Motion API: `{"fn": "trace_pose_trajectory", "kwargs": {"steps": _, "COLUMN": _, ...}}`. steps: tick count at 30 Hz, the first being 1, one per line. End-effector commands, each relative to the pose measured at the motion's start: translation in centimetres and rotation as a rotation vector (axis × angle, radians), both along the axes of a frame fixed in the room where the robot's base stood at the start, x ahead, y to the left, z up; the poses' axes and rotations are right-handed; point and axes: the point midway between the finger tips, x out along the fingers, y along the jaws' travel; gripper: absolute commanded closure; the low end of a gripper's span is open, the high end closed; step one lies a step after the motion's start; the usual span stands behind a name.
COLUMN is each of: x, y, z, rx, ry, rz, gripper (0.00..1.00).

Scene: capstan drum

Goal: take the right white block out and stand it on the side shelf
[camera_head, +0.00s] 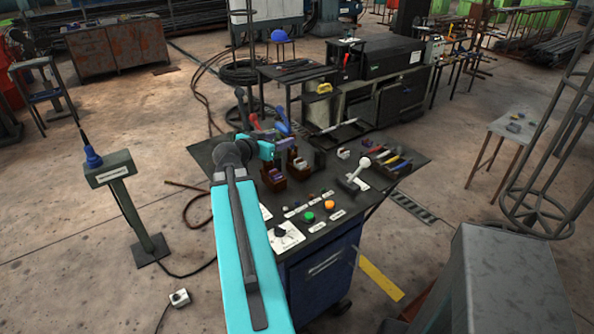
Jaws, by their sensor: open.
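My arm reaches from the bottom of the picture over a dark workbench (330,205). Its end, my gripper (268,148), is small at the bench's back left, above and behind two brown holders. It is open; its fingertips are hard to make out. The left holder (273,183) and the right holder (299,172) have small pale and purplish blocks in them. A small white block (343,153) shows farther right on the bench, apart from my gripper. I cannot tell for sure which is the right white block. A small side table (522,128) at the right may be the side shelf.
A white-knobbed lever (364,163) and several coloured-handled tools (392,161) are on the bench's right. Green (309,217) and orange (329,205) buttons are near its front. Upright levers (282,128) stand behind the holders. A grey cabinet (515,275) fills the lower right.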

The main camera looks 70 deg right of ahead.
Motion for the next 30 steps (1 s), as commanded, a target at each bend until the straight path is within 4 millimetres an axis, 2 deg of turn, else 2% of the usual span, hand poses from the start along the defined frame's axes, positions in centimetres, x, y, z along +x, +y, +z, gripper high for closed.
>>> {"fn": "trace_pose_trajectory", "kwargs": {"steps": 1, "x": 0.1, "y": 0.0, "z": -1.8, "rx": 0.000, "ry": 0.000, "rz": 0.001, "gripper": 0.51}}
{"fn": "trace_pose_trajectory", "kwargs": {"steps": 18, "x": 0.5, "y": 0.3, "z": -11.3, "rx": 0.000, "ry": 0.000, "rz": 0.007, "gripper": 0.51}}
{"fn": "trace_pose_trajectory", "kwargs": {"steps": 24, "x": 0.5, "y": 0.3, "z": -13.6, "rx": 0.000, "ry": 0.000, "rz": 0.008, "gripper": 0.51}}
{"fn": "trace_pose_trajectory", "kwargs": {"steps": 30, "x": 0.6, "y": 0.4, "z": -14.3, "rx": 0.000, "ry": 0.000, "rz": 0.008, "gripper": 0.51}}
